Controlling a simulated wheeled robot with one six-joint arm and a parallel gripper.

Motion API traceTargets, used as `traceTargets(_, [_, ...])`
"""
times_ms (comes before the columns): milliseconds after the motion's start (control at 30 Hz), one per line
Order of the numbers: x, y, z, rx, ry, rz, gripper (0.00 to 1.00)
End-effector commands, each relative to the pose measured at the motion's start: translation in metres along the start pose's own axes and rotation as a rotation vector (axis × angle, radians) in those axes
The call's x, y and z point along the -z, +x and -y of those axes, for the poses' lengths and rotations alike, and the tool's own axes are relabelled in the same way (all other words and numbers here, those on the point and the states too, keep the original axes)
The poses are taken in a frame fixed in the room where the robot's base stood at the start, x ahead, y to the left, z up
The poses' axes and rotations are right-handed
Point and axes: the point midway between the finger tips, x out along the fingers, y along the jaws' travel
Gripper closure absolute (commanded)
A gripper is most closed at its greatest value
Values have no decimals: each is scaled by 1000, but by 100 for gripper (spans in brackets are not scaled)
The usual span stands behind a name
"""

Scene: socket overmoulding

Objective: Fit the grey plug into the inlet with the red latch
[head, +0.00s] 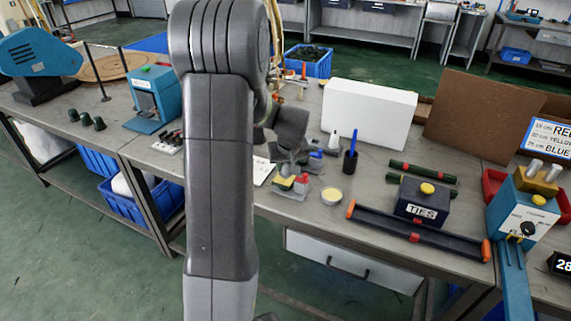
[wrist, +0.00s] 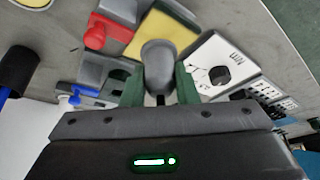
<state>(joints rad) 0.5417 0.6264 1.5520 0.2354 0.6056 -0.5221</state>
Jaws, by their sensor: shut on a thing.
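My gripper (wrist: 160,84) is shut on the grey plug (wrist: 158,60), whose rounded body stands out between the green fingers in the wrist view. In the head view my gripper (head: 287,150) hangs over the bench and I cannot make out the plug there. The red latch (wrist: 100,33) sits on a grey inlet block, up and left of the plug in the wrist view. The red latch also shows in the head view (head: 303,178), below my gripper. The plug appears apart from this inlet. The inlet's opening is not clear.
A yellow pad (wrist: 165,33) lies beside the red latch. A blue latch (wrist: 70,98) marks another grey part close by. A dark cup with a blue pen (head: 351,160), a yellow dish (head: 331,196) and a white box (head: 369,113) stand to the right.

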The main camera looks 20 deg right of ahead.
Motion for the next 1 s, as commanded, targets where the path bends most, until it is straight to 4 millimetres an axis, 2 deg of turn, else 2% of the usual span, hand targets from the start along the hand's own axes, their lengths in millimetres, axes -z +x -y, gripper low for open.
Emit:
traceTargets(467, [-5, 12, 0, 0, 0, 0, 95])
traceTargets(500, [-5, 12, 0, 0, 0, 0, 71])
traceTargets(600, [-5, 11, 0, 0, 0, 0, 52])
traceTargets(633, [-5, 11, 0, 0, 0, 0, 48])
traceTargets(1000, [-4, 6, 0, 0, 0, -1, 48])
